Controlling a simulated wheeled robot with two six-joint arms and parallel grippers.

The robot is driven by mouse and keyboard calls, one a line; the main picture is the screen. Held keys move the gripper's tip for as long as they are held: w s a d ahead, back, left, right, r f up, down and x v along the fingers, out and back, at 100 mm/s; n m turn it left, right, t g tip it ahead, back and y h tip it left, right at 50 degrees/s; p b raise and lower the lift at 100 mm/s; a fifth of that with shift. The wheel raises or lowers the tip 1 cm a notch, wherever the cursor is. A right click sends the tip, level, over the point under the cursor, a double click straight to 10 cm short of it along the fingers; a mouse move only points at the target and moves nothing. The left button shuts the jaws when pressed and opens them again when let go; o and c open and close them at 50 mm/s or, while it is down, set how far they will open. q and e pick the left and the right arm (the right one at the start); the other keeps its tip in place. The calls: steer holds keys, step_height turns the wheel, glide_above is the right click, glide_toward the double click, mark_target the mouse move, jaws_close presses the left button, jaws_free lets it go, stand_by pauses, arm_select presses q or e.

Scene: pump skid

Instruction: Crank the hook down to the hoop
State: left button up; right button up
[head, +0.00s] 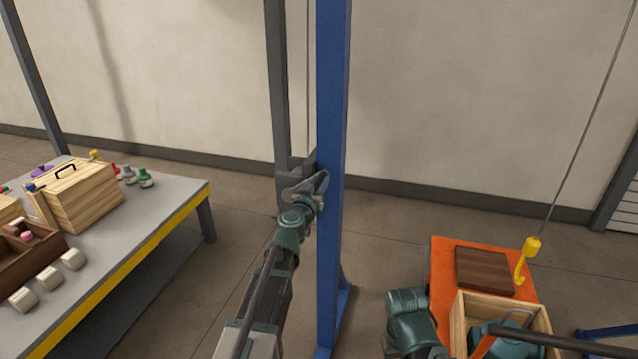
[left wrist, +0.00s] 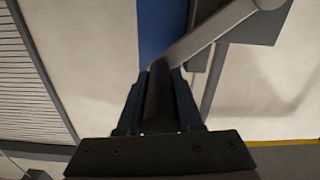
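My left gripper (head: 316,188) is at the winch crank on the blue post (head: 331,100). In the left wrist view its two fingers (left wrist: 160,90) close on both sides of the dark crank handle (left wrist: 159,100), and the grey crank arm (left wrist: 210,33) runs up to the right from it. The yellow hook (head: 521,268) hangs on a thin cable at the right. My right gripper does not show; only parts of that arm do.
An orange-topped stand (head: 443,262) carries the crate and a dark wooden board (head: 484,271). A grey workbench (head: 180,200) with a wooden box (head: 80,195), bottles and white blocks stands at the left. The floor between bench and post is clear.

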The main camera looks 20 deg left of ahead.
arm_select(q)
jaws_close()
stand_by(1.0)
